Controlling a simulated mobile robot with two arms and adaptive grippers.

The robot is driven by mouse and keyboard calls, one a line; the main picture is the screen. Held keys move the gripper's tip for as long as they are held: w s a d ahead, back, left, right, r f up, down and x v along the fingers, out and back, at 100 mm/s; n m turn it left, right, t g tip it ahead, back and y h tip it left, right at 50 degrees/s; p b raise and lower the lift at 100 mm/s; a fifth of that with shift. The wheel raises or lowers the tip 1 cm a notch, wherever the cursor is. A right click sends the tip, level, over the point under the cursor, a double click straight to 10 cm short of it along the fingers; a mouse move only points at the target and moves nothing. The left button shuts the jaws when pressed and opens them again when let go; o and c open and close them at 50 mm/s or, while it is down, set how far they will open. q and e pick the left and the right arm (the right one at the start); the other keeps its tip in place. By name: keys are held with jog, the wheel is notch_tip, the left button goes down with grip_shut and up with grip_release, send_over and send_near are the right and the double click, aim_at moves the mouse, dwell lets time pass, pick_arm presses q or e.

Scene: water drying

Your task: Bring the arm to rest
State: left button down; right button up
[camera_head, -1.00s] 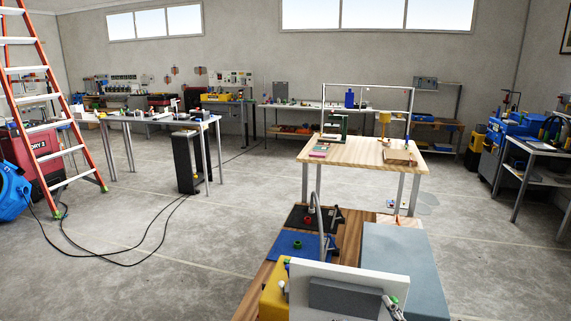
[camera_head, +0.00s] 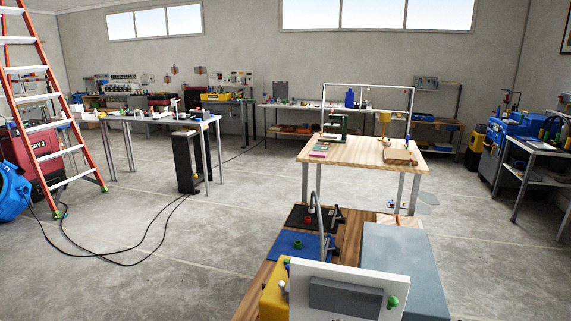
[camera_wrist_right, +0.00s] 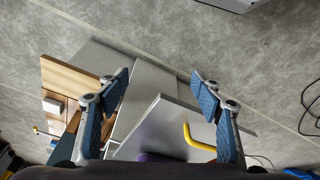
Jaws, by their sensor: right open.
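My right gripper (camera_wrist_right: 160,92) shows in the right wrist view, its two blue-padded fingers wide apart with nothing between the pads. Below and beyond the fingers are a grey panel (camera_wrist_right: 175,120) and a yellow bent handle (camera_wrist_right: 196,140). The grey floor lies further off. In the head view neither gripper shows, and my left gripper is in no view.
In the head view a wooden bench (camera_head: 346,238) stands close in front with a blue mat (camera_head: 293,245), a grey-blue box (camera_head: 402,268) and a white panel with a green knob (camera_head: 392,302). A wooden-topped table (camera_head: 350,153) stands behind. Open floor lies left.

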notch_tip(320, 180, down, 13)
jog(key=s, duration=0.3)
jog(key=s+d+f+g, duration=0.2)
jog(key=s+d+f, duration=0.1)
jog(key=s+f, duration=1.4)
jog(key=shift+s+d+f, duration=0.2)
jog(key=shift+s+f, duration=0.1)
jog(key=shift+f, duration=0.2)
jog(key=shift+c, duration=0.4)
